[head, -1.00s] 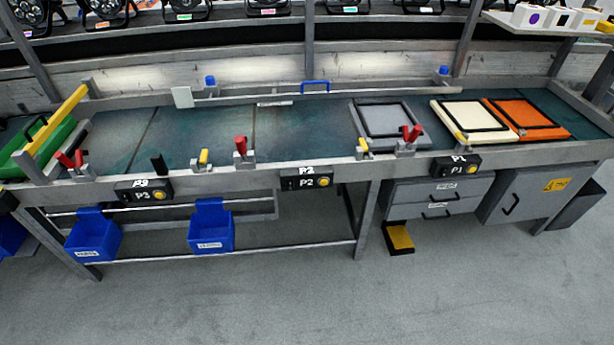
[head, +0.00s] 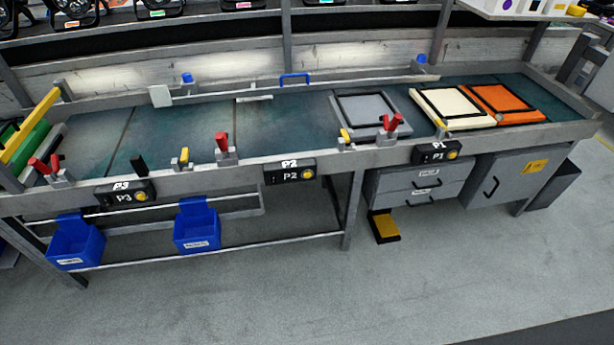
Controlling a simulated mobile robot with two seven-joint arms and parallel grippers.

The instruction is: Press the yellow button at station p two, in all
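The P2 station box (head: 290,172) is a black box on the front edge of the long workbench, with a white P2 label. Its round yellow button (head: 308,173) is at the box's right end and faces out. Similar boxes stand at P3 (head: 126,193) on the left and P1 (head: 436,152) on the right, each with its own yellow button. Nothing covers the P2 button. Neither of my grippers is in the head view.
The workbench (head: 290,120) carries grey, cream and orange framed panels (head: 500,103) at right. Red clamp handles (head: 222,142) stand along its front edge. Blue bins (head: 197,226) hang below, and a yellow-topped pedal (head: 384,228) is on the floor. The floor in front is clear.

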